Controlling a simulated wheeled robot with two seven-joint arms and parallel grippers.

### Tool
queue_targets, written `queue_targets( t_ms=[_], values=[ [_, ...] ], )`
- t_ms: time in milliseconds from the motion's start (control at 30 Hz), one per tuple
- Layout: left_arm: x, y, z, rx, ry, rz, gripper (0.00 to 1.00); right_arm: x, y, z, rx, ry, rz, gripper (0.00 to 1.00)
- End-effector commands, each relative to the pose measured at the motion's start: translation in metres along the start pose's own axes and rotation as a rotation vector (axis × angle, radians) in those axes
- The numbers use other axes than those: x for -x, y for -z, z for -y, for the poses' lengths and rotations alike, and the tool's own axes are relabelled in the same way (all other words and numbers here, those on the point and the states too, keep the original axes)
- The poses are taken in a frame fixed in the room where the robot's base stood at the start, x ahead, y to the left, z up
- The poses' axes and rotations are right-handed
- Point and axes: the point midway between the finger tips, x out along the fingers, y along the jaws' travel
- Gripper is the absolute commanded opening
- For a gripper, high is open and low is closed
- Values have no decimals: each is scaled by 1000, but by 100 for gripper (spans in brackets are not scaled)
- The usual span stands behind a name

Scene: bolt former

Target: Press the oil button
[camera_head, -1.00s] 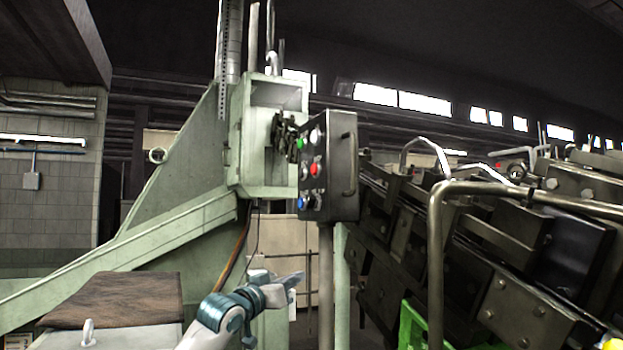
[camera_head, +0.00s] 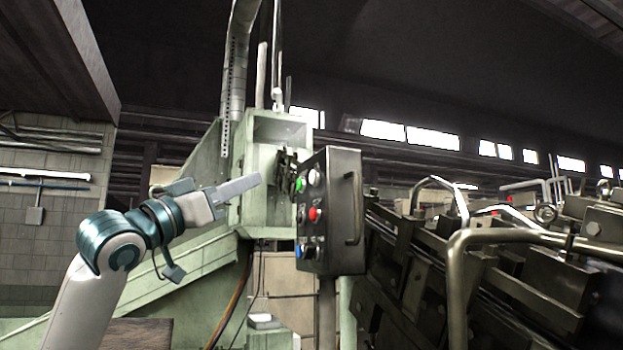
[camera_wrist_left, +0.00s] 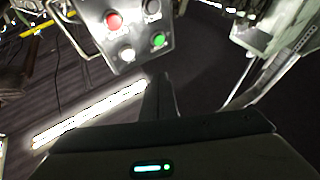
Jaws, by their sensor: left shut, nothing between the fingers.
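The control box (camera_head: 338,200) stands on a post. Its button face is turned left towards my left gripper. It carries a green button (camera_head: 300,185), a white button (camera_head: 314,178), a red button (camera_head: 315,214) and a blue button (camera_head: 299,250). Labels are too small to read, so I cannot tell which is the oil button. My left gripper (camera_head: 256,181) is shut and empty, left of the panel at about the height of the green button, apart from it. In the left wrist view the fingertips (camera_wrist_left: 161,80) lie below the white button (camera_wrist_left: 127,55) and green button (camera_wrist_left: 159,40).
A pale green machine frame (camera_head: 262,205) stands behind the gripper and box. Dark machinery with bent metal rails (camera_head: 458,270) fills the right side. A handle (camera_head: 354,208) sticks out from the box's side. Space between my left gripper and the panel looks clear.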

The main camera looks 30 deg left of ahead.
Motion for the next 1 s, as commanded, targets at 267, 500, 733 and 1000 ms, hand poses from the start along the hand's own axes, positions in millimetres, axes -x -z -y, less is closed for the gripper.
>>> queue_targets(
  t_ms=[267,500,733,1000],
  values=[
    [12,21,-10,-14,-13,-20,0,1,0,0,0,0,1,31],
    [12,20,-10,-14,-12,-19,0,1,-4,0,0,1,5,31],
    [8,19,-12,-13,-13,-19,0,2,-4,1,0,1,5,31],
    [-9,10,-21,-13,-14,-19,0,5,-3,0,0,1,5,31]
  ],
)
